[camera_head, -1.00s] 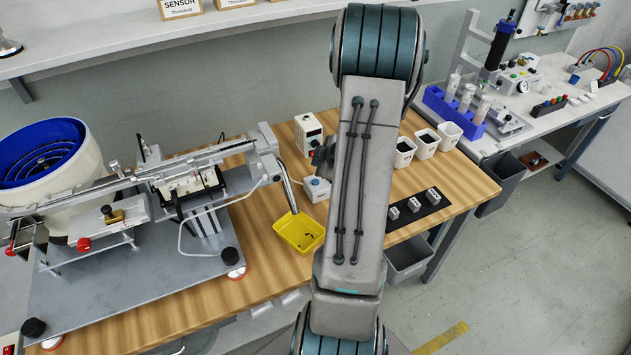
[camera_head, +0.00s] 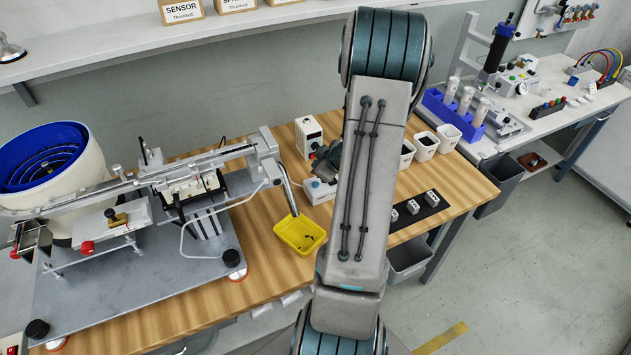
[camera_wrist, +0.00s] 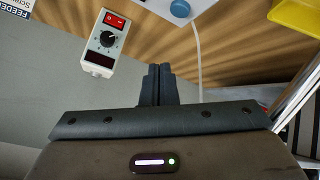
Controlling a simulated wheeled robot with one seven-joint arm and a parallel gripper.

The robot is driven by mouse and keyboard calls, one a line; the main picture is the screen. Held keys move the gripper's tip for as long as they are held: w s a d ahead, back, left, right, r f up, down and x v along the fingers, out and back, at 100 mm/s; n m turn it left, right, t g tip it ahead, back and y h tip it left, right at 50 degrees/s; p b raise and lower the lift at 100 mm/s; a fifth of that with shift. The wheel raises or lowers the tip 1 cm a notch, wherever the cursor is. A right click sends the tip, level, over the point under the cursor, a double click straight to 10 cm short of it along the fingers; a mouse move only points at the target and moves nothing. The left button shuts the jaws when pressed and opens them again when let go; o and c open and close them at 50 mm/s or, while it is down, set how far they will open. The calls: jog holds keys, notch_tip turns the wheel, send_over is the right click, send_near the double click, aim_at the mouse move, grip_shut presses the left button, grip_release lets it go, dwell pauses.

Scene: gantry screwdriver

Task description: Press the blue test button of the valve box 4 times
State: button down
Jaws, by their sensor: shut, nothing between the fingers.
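A white controller with a red switch and black dial (camera_wrist: 105,44) stands left of my fingers in the wrist view. A yellow tray (camera_head: 291,239) sits in front of the valve box, with the bowl feeder (camera_head: 88,170) at left. A pale cable runs from the valve box.

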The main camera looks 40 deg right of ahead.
notch_tip(320, 180, up, 4)
jog(key=m+p, duration=1)
jog(key=m, duration=2.2)
jog(key=shift+f, duration=0.15)
jog(key=b, duration=0.7)
send_over(318, 186)
notch_tip(318, 186, down, 6)
jog(key=shift+f, duration=0.1)
jog(key=shift+f+b, duration=0.8)
jog(key=shift+f, duration=0.4)
jog(key=shift+f, duration=0.15)
